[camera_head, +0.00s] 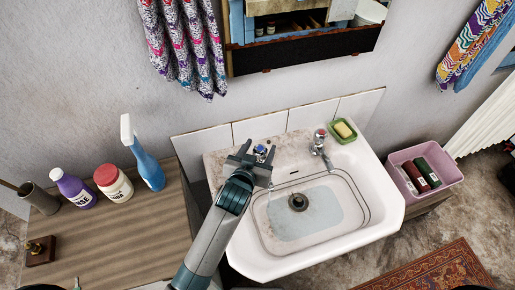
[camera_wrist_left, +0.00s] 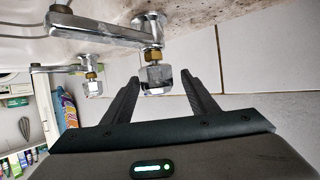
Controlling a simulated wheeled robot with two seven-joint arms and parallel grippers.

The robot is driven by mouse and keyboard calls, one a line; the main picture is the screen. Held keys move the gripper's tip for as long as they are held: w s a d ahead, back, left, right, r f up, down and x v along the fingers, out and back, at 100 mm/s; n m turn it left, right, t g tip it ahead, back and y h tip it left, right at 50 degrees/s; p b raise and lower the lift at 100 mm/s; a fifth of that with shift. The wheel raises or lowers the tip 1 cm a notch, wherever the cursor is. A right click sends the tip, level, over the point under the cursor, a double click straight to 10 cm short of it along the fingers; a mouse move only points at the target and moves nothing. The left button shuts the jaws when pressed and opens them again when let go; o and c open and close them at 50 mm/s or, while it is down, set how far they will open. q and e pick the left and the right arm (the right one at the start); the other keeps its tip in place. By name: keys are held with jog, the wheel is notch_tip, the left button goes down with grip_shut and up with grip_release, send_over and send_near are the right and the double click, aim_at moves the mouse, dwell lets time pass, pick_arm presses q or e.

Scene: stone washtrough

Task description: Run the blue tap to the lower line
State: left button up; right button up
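The blue-topped tap (camera_head: 261,149) stands at the back left of the white basin (camera_head: 245,262). In the left wrist view its clear faceted knob (camera_wrist_left: 155,78) sits above a brass collar and chrome spout. My left gripper (camera_head: 257,153) is at this tap, with its fingers open on either side of the knob; gaps show in the wrist view (camera_wrist_left: 160,76). Thin outlines run around the basin's inner wall (camera_head: 350,185). A pale bluish patch, seemingly shallow water (camera_head: 318,212), lies around the dark drain (camera_head: 298,202). No stream shows. My right gripper is not in view.
A red-topped tap (camera_head: 320,137) stands right of the blue one, near a green soap dish (camera_head: 343,132). A wooden counter (camera_head: 120,235) on the left bears a spray bottle (camera_head: 148,168) and other bottles. A pink bin (camera_head: 444,190) stands at right.

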pick_arm(q)
jog(key=shift+s, duration=0.1)
jog(key=shift+s+a+r, duration=0.15)
jog(key=shift+s, duration=0.45)
jog(key=b+v, duration=0.3)
jog(key=v, duration=1.3)
jog(key=shift+r+b, duration=0.2)
jog(key=shift+b, duration=0.15)
jog(key=shift+w+a, duration=0.1)
dwell(5.2)
